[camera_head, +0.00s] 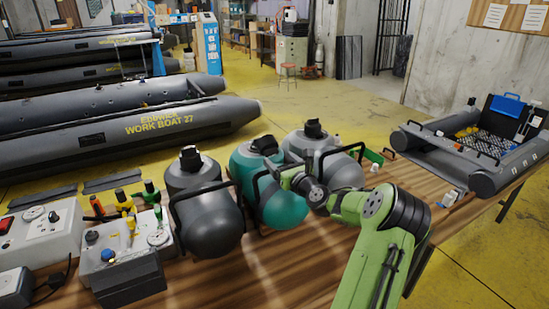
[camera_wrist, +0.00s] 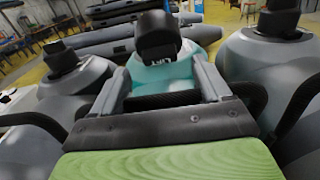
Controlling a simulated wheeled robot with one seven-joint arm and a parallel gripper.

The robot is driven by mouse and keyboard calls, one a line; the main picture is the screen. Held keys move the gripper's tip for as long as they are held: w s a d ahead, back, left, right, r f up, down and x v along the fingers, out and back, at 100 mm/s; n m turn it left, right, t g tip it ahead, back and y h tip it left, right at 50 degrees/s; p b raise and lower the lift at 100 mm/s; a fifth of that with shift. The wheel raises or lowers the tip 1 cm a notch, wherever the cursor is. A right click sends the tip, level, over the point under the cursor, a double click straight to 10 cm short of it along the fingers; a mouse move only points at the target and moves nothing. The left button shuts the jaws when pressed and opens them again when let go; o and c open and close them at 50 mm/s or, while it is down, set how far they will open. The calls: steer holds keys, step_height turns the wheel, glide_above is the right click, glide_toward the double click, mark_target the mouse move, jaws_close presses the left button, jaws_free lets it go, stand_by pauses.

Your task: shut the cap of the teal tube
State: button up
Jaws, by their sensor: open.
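The teal tube (camera_head: 284,210) lies between two grey tubes on the wooden table, its end toward the camera. Its black cap (camera_head: 264,145) is at the top; in the wrist view the cap (camera_wrist: 157,36) rises above the teal surface (camera_wrist: 178,70) with its underside partly showing, so it looks raised. My gripper (camera_head: 284,172) is over the teal tube, beside its black handle. Whether the fingers touch the tube is hard to tell.
A dark grey tube (camera_head: 212,225) is close on the left and a lighter grey tube (camera_head: 340,170) close on the right, both with black caps and handles. A valve box (camera_head: 125,262) stands at the left. A small boat model (camera_head: 480,160) is at the right end.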

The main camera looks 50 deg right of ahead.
mark_target(273, 154)
steer(key=x, duration=0.4)
jaws_close()
stand_by(0.4)
